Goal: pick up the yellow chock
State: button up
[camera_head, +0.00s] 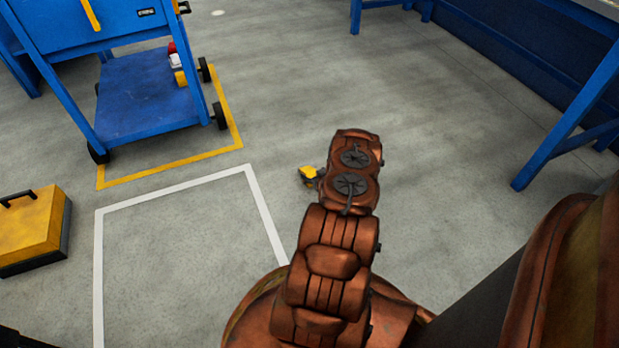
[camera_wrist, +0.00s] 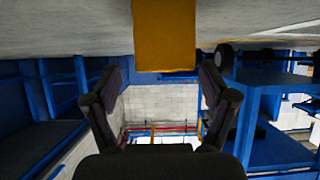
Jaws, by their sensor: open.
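The yellow chock (camera_head: 308,172) is on the grey floor, just left of the end of my arm, and partly hidden by it. In the wrist view, which looks upside down, the chock (camera_wrist: 164,34) is a plain yellow block at the top centre, against the floor. My gripper (camera_wrist: 160,78) shows there with its two dark fingers spread wide and nothing between them. The chock lies ahead of the fingers, towards the top of the picture; I cannot tell the exact gap. In the head view my gripper is mostly hidden by the arm.
A blue cart (camera_head: 150,95) on casters stands upper left, with small red, white and yellow items on its lower shelf. A yellow case (camera_head: 28,228) with a black handle sits at left. Blue table legs (camera_head: 570,120) stand right. Floor between is clear.

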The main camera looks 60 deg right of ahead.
aim_at(309, 172)
jog(key=b+x, duration=0.1)
jog(key=x, duration=0.2)
jog(key=b+x, duration=0.1)
jog(key=x, duration=0.1)
jog(key=shift+a+f+b, duration=0.2)
jog(key=shift+a+b, duration=0.1)
jog(key=shift+b, duration=0.05)
jog(key=shift+w+d, duration=0.15)
jog(key=shift+w, duration=0.1)
jog(key=shift+c, duration=0.3)
jog(key=c, duration=1.4)
jog(key=shift+r, duration=0.1)
